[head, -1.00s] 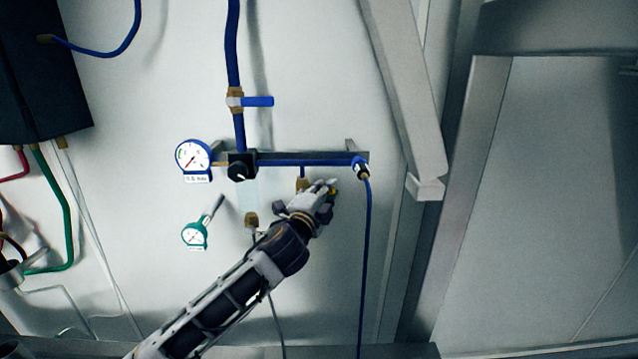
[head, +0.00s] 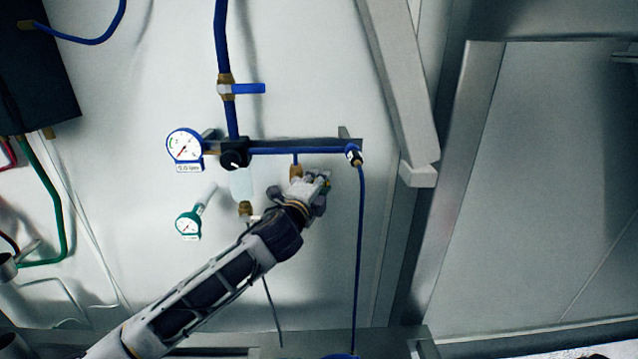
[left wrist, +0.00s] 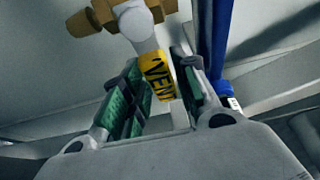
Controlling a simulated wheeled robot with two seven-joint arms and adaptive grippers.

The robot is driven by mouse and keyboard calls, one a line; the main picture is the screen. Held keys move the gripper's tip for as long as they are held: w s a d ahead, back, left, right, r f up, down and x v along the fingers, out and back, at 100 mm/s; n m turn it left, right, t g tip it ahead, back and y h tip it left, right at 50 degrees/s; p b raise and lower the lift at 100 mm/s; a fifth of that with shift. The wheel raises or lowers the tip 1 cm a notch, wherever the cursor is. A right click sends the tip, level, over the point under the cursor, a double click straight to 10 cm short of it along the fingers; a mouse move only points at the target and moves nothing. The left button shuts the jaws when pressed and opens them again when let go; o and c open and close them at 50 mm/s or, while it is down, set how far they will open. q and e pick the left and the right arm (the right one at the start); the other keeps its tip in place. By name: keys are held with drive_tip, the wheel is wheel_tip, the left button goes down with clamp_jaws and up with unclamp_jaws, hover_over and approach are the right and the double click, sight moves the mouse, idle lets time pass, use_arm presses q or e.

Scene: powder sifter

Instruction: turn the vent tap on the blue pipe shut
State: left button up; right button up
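The vent tap has a yellow handle (left wrist: 158,78) marked VENT, seen in the left wrist view. It joins a pale round stem (left wrist: 138,28) and a brass body (left wrist: 88,20). In the head view the brass body (head: 296,171) hangs under the blue pipe (head: 290,150), and my gripper mostly hides the handle. My left gripper (head: 322,182) is at the tap. In the left wrist view its green-padded fingers (left wrist: 157,68) stand apart on both sides of the handle. The right finger is close to it; I cannot tell whether it touches. My right gripper is not in view.
A blue-handled valve (head: 248,88) sits on the upright pipe. A white gauge (head: 184,148), a black knob (head: 234,158) and a green gauge (head: 188,224) are to the left. A thin blue hose (head: 359,250) hangs close right of my gripper. A grey beam (head: 398,90) stands further right.

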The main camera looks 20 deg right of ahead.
use_arm(q)
drive_tip(key=shift+o, duration=0.6)
drive_tip(key=shift+r, duration=0.1)
drive_tip(key=shift+s+a, duration=0.1)
drive_tip(key=shift+a, duration=0.05)
drive_tip(key=v, duration=1.1)
drive_tip(key=shift+s+a, duration=0.2)
idle(0.6)
